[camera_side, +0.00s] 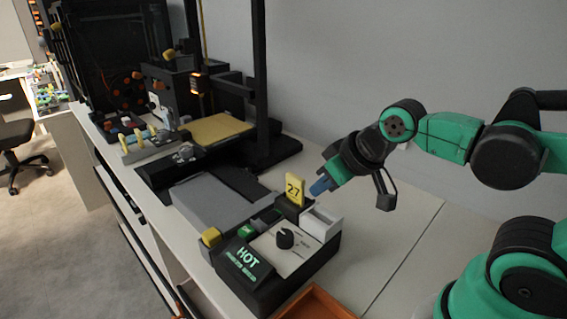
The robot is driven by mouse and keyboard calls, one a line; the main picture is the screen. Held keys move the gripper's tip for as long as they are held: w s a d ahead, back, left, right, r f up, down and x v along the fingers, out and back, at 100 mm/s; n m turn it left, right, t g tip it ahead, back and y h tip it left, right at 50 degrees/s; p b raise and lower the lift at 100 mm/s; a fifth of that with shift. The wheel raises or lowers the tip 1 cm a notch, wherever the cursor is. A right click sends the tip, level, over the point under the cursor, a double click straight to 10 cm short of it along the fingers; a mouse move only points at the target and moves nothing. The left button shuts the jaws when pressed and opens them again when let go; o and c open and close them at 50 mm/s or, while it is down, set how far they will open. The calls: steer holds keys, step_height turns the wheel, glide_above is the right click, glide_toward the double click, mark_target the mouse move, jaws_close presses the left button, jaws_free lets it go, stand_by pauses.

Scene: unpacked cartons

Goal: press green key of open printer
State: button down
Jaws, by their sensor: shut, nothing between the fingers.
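An open-frame printer (262,92) with black posts and a yellow bed (217,129) stands at the back, left of centre. At its front is a dark control unit (183,157) with small parts; I cannot make out a green key there. A small green key (246,231) shows on the nearer device, beside its grey plate (222,203). My gripper (320,186) has blue fingertips, is shut and empty, and hangs above and to the right of the yellow "27" tag (294,190). It is apart from both devices.
The near device carries a black knob (286,238), a yellow block (211,237), a white box (320,223) and a "HOT" sign (246,262). An orange tray (316,303) lies in front. An enclosed black printer (105,60) stands at the far left. The right tabletop (405,225) is clear.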

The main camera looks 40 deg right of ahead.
mark_target(251, 231)
stand_by(0.4)
steer(key=w+a+r+n+t+y, duration=0.1)
steer(key=w+a+r+n+y, duration=0.1)
steer(key=w+a+n, duration=0.5)
steer(key=a+r+n, duration=0.1)
steer(key=a+n, duration=0.1)
steer(key=n, duration=0.2)
steer(key=shift+w+r+t, duration=0.2)
steer(key=shift+r+t, duration=0.15)
steer(key=shift+t, duration=0.05)
steer(key=shift+f, duration=0.15)
steer(key=shift+f, duration=4.25)
steer(key=shift+f, duration=0.15)
steer(key=shift+f, duration=0.3)
